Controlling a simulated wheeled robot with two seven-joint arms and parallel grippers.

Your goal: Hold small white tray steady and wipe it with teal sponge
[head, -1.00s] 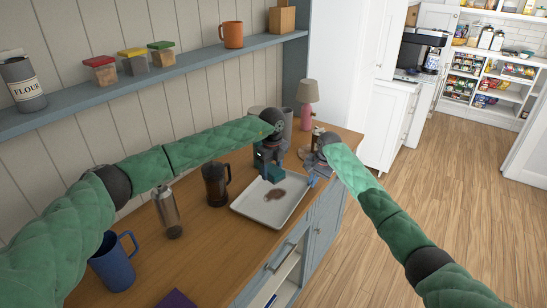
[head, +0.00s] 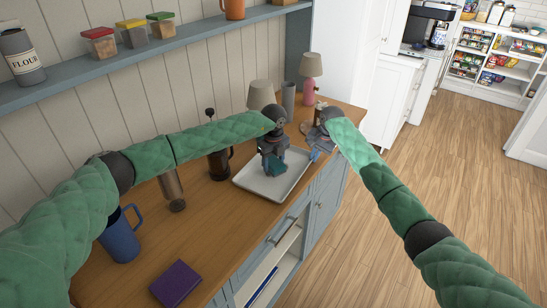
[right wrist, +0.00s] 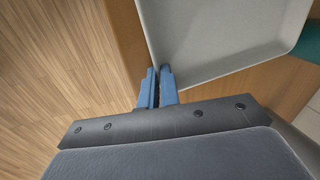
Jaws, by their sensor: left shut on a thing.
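The small white tray (head: 252,182) lies on the wooden counter. No brown stain shows on its visible surface; part of it is hidden behind my left gripper. My left gripper (head: 274,160) is shut on the teal sponge (head: 278,168), pointing down over the tray's far part. I cannot tell whether the sponge touches the tray. My right gripper (head: 314,154) is at the tray's right edge. In the right wrist view, its blue fingers (right wrist: 157,84) are close together with the rim of the tray (right wrist: 225,40) between their tips.
A purple book (head: 175,283) lies in front. A shelf (head: 105,70) runs above.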

